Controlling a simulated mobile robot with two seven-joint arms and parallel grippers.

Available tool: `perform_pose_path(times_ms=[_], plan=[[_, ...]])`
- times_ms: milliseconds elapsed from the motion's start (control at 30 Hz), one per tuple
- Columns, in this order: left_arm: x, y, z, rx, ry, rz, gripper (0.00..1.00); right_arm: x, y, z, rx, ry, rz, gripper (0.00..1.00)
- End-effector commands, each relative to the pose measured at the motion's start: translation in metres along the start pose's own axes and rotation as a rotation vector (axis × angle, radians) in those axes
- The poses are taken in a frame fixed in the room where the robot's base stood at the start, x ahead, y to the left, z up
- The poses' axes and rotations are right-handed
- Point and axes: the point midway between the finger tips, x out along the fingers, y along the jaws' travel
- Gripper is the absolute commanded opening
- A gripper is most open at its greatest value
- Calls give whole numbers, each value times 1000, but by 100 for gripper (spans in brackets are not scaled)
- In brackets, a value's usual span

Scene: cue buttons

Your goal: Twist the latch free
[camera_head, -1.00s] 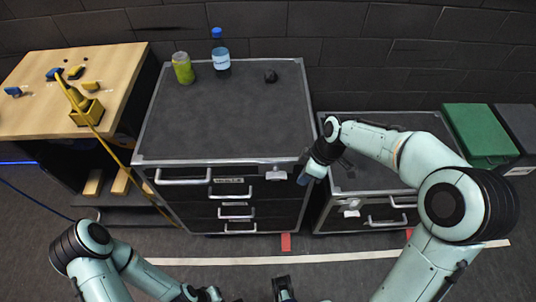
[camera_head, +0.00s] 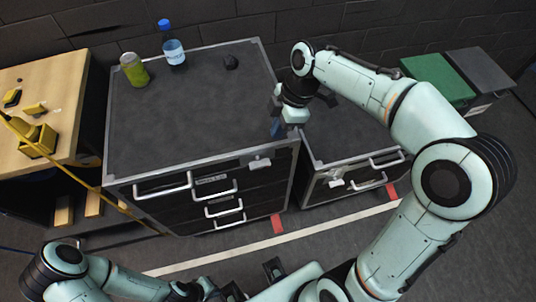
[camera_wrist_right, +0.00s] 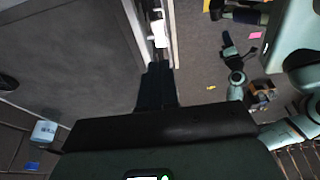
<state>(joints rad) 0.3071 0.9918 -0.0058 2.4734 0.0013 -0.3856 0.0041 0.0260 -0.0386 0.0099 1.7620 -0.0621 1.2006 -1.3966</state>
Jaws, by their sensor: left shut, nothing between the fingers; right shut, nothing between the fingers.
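A small white latch (camera_head: 259,163) sits at the top right of the tall dark cabinet's (camera_head: 185,120) front. Its handle looks roughly level. A white latch piece also shows in the right wrist view (camera_wrist_right: 158,32), beyond my fingertips. My right gripper (camera_head: 277,128) is shut and empty, by the cabinet's front right top corner, above and behind the latch and apart from it. Its dark fingers (camera_wrist_right: 156,82) are together in the right wrist view. My left gripper (camera_head: 235,292) is low at the bottom edge, shut, partly cut off and far from the latch.
A lower cabinet (camera_head: 318,146) with its own white latch (camera_head: 336,180) stands to the right. A wooden table (camera_head: 70,90) is at left. The floor in front is clear.

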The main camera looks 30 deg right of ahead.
Motion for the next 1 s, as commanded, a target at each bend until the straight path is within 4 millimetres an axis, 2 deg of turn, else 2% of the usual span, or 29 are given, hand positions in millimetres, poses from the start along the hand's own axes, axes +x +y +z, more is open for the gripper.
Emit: perform_pose_path(times_ms=[500,700,1000], plan=[[10,-5,2,-2,-5,-2,0,104,-1,4,3,-1,-5,0],[11,-5,3,-2,-5,-2,0,124,-1,10,2,0,-2,0],[11,-5,3,-2,-5,-2,0,129,0,12,1,0,0,0]])
